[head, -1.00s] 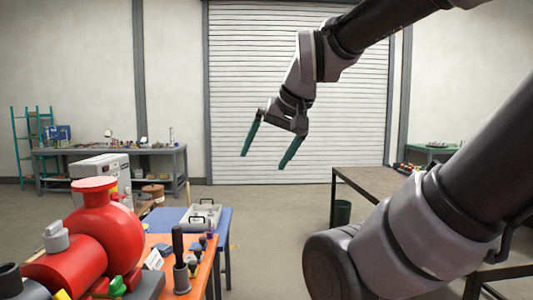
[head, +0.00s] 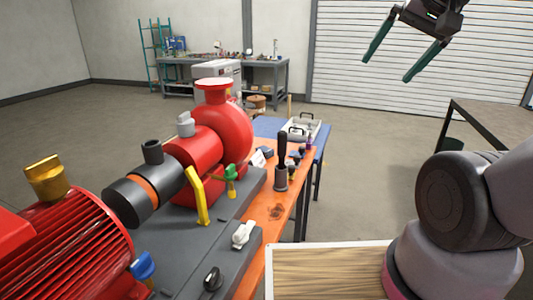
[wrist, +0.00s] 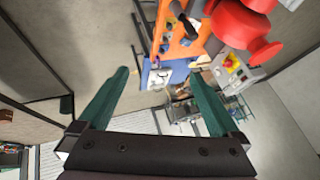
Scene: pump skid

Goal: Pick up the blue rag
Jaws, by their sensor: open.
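I cannot make out a blue rag for certain. A small dark blue item (head: 265,153) lies on the orange bench (head: 290,217) beside a white card; it is too small to identify. My gripper (head: 388,70) is open and empty, raised at the upper right of the head view, in front of the roller door and well away from the bench. In the wrist view my gripper (wrist: 160,77) has its green fingers spread with nothing between them. The bench's orange top (wrist: 182,45) shows beyond the fingers there.
A red pump (head: 222,125) and red motor (head: 75,250) fill the left of the bench. A black-handled tool (head: 282,165) stands upright near its right edge. A blue table (head: 268,127) with a grey tray (head: 308,128) adjoins behind. Open floor (head: 375,155) lies to the right.

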